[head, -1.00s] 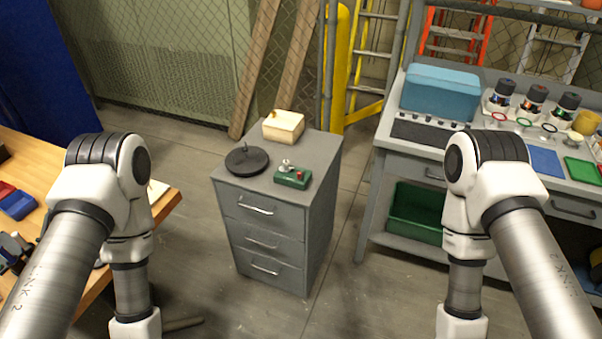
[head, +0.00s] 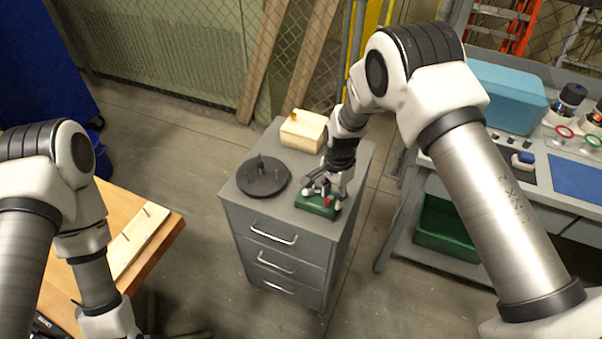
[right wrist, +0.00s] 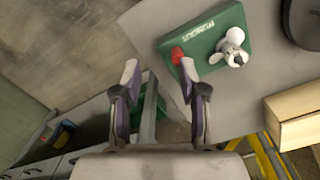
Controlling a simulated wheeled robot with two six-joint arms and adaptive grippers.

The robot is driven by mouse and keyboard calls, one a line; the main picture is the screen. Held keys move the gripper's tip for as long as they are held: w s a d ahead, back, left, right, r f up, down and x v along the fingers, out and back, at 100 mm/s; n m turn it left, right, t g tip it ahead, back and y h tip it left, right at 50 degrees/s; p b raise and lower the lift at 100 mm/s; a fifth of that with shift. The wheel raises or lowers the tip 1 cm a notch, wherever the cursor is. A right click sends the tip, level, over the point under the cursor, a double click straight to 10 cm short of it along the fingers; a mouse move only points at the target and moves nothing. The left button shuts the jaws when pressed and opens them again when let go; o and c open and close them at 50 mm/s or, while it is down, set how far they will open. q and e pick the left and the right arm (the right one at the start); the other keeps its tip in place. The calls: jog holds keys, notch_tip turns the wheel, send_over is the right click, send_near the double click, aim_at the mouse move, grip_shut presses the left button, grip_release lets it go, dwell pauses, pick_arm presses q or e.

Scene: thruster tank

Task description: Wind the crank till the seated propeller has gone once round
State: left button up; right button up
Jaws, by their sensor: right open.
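A green box (head: 316,206) stands on top of a grey drawer cabinet, near its right front edge. In the right wrist view the green box (right wrist: 208,50) carries a white propeller-like part (right wrist: 233,46) and a red knob (right wrist: 177,55) at one end. I cannot make out which part is the crank. My right gripper (head: 322,190) reaches down over the green box and partly hides it. In the right wrist view my right gripper (right wrist: 158,72) is open and empty, its fingertips short of the red knob.
A black round base (head: 263,180) with upright pegs and a pale wooden box (head: 303,130) share the cabinet top (head: 240,196). A wooden table (head: 165,215) is at left, a grey workbench (head: 420,165) at right.

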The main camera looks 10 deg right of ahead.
aim_at(327, 200)
jog(key=shift+w+a+r+t+p, duration=0.15)
jog(key=shift+w+r+t+p, duration=0.2)
jog(key=shift+r+t+p, duration=0.3)
jog(key=f, duration=0.1)
jog(key=w+f, duration=0.1)
jog(key=f, duration=0.3)
jog(key=shift+w+a+f+p, duration=0.2)
jog(key=shift+a+f+p, duration=0.05)
jog(key=shift+a+p, duration=0.1)
jog(key=shift+s+d+r, duration=0.15)
jog(key=shift+s, duration=0.1)
jog(key=shift+s+r, duration=0.1)
jog(key=shift+c, duration=1.3)
grip_shut()
pick_arm(q)
jog(key=shift+s+r, duration=0.2)
jog(key=shift+r, duration=0.35)
jog(key=shift+s+r, duration=0.2)
jog(key=shift+r, duration=0.35)
